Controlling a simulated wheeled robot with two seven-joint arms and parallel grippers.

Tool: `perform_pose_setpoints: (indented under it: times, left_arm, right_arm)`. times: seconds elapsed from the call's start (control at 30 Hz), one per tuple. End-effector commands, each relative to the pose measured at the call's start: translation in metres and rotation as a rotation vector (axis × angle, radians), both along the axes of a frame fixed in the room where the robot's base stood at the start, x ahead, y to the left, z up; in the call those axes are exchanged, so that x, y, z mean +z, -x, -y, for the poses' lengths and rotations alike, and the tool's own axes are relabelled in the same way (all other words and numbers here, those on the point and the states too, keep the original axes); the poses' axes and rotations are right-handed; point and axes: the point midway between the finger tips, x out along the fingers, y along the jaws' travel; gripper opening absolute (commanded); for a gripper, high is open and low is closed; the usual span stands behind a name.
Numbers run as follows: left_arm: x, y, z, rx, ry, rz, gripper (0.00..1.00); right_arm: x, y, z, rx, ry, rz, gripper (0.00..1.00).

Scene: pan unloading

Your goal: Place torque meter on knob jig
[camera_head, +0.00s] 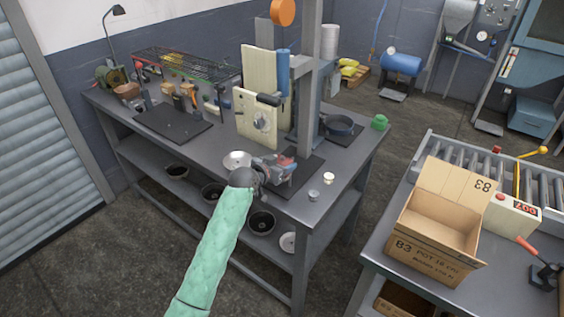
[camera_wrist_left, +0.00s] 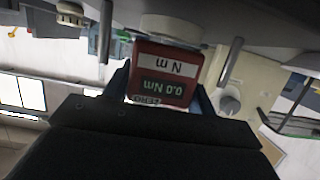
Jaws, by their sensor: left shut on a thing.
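The torque meter (camera_wrist_left: 167,62) is a red block with a dark display reading 0.0 N m, upside down in the left wrist view. It shows as a small red patch in the head view (camera_head: 287,158). My left gripper (camera_head: 280,172) is shut on it above the front of the workbench, its fingers on both sides of the meter. The knob jig (camera_head: 243,110) is an upright cream panel with a round grey knob (camera_head: 262,123), behind and left of the gripper. The knob also shows in the left wrist view (camera_wrist_left: 229,101). The meter is apart from the jig.
The workbench (camera_head: 205,152) carries a grey column (camera_head: 309,90), a dark pan (camera_head: 339,125), a green object (camera_head: 379,122) and a white bowl (camera_head: 237,160). Small pieces lie near its front right edge. An open cardboard box (camera_head: 425,250) stands on the right table.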

Motion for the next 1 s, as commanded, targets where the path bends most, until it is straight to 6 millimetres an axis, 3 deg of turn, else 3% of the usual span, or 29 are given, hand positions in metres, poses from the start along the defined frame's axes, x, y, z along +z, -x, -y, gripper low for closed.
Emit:
perform_pose_setpoints:
  times: [0.47, 0.5, 0.6, 1.0]
  left_arm:
    - [-0.0074, -0.0001, -0.0003, 0.001, 0.0, 0.001, 0.26]
    - [-0.0073, 0.0, -0.0003, 0.001, 0.0, 0.0, 0.62]
    - [-0.0072, 0.0, -0.0002, 0.001, 0.0, 0.0, 0.78]
    - [-0.0047, 0.0028, -0.0025, 0.001, 0.0, 0.002, 0.78]
  right_arm:
    - [-0.0034, 0.0013, 0.0009, 0.001, 0.001, 0.001, 0.0]
    - [-0.0017, 0.0005, 0.0007, 0.001, 0.001, 0.002, 0.0]
    - [-0.0015, -0.0002, 0.0008, 0.0, 0.0, 0.003, 0.0]
    - [-0.007, 0.0021, 0.0028, 0.001, 0.003, 0.001, 0.0]
